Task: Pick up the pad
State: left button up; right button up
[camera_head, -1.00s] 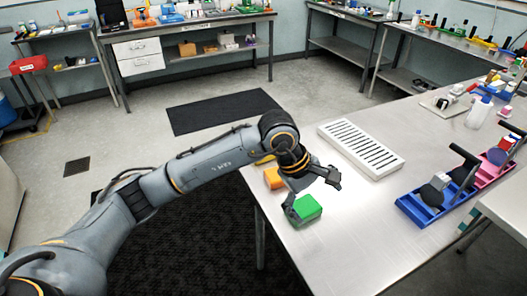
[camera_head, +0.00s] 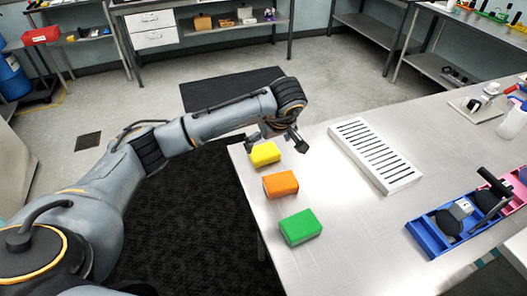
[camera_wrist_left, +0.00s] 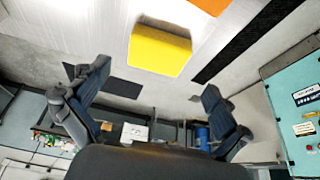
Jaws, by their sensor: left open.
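Three block-shaped pads lie in a row along the near left edge of the metal table (camera_head: 350,235): a yellow pad (camera_head: 265,155), an orange pad (camera_head: 281,184) and a green pad (camera_head: 300,227). My left gripper (camera_head: 274,142) is open and empty by the yellow pad, at the table's corner. In the left wrist view, the open fingers (camera_wrist_left: 157,90) are spread wide, with the yellow pad (camera_wrist_left: 160,50) ahead of them and not between them. A part of the orange pad (camera_wrist_left: 208,4) shows at the top edge. My right gripper is not in view.
A white slotted tray (camera_head: 375,155) lies to the right of the pads. A blue holder (camera_head: 430,238) with dark-handled tools stands further right, with a pink one (camera_head: 518,190) behind it. The table between the pads and the blue holder is clear.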

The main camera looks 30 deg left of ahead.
aim_at(265, 153)
pick_arm(q)
jog(key=p+x, duration=0.2)
jog(key=x, duration=0.1)
jog(key=shift+w+f, duration=0.1)
jog(key=shift+x, duration=1.2)
jog(key=shift+w+f, duration=0.1)
jog(key=shift+f, duration=0.3)
jog(key=shift+c, duration=0.4)
jog(key=c, duration=0.7)
jog(key=shift+r, duration=0.15)
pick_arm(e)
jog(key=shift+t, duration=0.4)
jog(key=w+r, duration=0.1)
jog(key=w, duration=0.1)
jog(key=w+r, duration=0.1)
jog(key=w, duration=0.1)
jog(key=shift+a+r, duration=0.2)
